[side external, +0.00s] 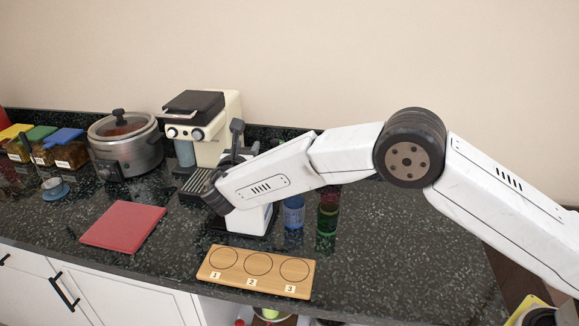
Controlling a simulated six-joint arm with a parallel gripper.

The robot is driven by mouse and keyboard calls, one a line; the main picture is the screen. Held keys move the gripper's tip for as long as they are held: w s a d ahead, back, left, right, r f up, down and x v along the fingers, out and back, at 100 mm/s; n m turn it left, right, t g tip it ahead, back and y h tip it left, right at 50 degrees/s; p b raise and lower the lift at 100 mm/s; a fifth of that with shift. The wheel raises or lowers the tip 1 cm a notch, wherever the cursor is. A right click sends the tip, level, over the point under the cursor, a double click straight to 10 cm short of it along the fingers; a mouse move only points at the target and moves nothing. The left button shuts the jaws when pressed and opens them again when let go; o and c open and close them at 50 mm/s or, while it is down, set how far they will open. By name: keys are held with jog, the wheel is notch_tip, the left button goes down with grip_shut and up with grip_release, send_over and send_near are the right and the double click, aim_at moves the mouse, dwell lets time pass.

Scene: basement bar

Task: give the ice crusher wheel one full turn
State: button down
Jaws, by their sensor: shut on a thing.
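The ice crusher appears to be the white body (258,219) on a black base in the middle of the counter. My arm's last links cross in front of it and hide most of it, including most of the wheel. Dark parts rise just above my arm, with an upright black knob-like piece at the top. My gripper (237,152) is among these dark parts, mostly hidden behind my wrist. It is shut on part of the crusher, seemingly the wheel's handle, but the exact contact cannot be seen.
A cream coffee machine (219,108) stands close behind to the left, beside a steel cooker (126,157). A red board (123,226) lies front left. A numbered wooden board (257,272) lies in front. Blue (294,213) and green (327,219) containers stand right of the crusher.

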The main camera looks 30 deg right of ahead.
jog(key=shift+m+g+h, duration=0.4)
jog(key=shift+h, duration=0.1)
jog(key=shift+s+d+m+g+h, duration=0.1)
jog(key=shift+m+g+h, duration=0.5)
jog(key=shift+g, duration=0.2)
jog(key=shift+s+d+r+m+g+h, duration=0.1)
jog(key=shift+m+g+h, duration=0.5)
jog(key=shift+m+g, duration=0.35)
jog(key=shift+s+d+r+m+g+h, duration=0.1)
jog(key=shift+m+g+h, duration=0.55)
jog(key=shift+g, duration=0.5)
jog(key=shift+c, duration=1.1)
grip_release()
jog(key=shift+f, duration=0.1)
jog(key=shift+a+f, duration=0.1)
jog(key=shift+a, duration=0.15)
